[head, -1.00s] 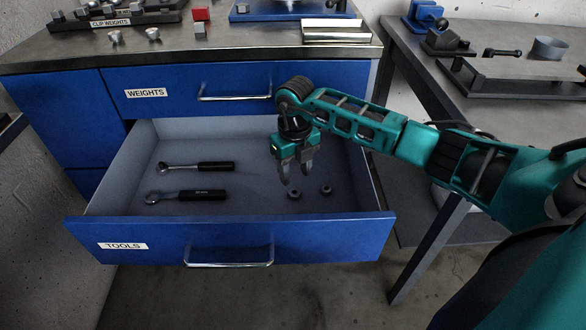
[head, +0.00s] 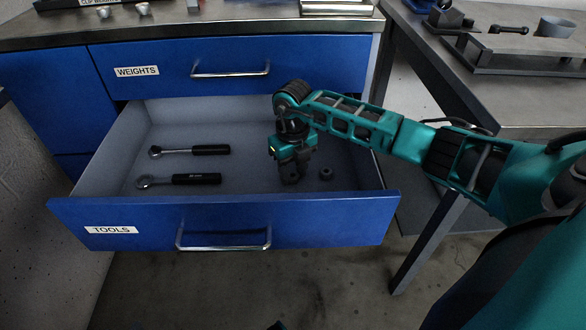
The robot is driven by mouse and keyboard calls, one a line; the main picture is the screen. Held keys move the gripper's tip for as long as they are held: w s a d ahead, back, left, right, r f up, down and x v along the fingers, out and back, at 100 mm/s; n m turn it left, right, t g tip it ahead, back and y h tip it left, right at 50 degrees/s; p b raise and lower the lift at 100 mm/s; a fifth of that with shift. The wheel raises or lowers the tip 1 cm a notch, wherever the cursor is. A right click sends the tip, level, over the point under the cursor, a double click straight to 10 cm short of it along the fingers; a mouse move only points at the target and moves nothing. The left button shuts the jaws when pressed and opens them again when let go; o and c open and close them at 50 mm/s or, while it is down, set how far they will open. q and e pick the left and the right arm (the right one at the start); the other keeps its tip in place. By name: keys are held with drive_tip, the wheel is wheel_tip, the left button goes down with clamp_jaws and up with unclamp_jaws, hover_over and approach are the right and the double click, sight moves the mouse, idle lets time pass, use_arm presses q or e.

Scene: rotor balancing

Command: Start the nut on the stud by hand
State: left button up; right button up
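The open drawer labelled TOOLS (head: 222,222) holds a small dark round nut-like piece (head: 326,173) on its floor at the right. My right gripper (head: 291,179) points straight down inside the drawer, just left of that piece. Its fingertips are at the floor, where a second similar piece lay earlier. That second piece is hidden or cannot be told apart from the dark fingertips, so I cannot tell whether the fingers are closed on it. No stud can be made out.
Two black-handled wrenches, an upper one (head: 190,151) and a lower one (head: 178,181), lie in the drawer's left half. The closed WEIGHTS drawer (head: 230,66) is above. The drawer walls surround my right gripper.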

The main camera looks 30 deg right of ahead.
drive_tip(key=c, duration=0.6)
wheel_tip(320, 180, up, 5)
drive_tip(key=p, duration=0.4)
drive_tip(key=shift+r+p, duration=0.15)
drive_tip(key=shift+p, duration=0.15)
drive_tip(key=shift+c, duration=0.2)
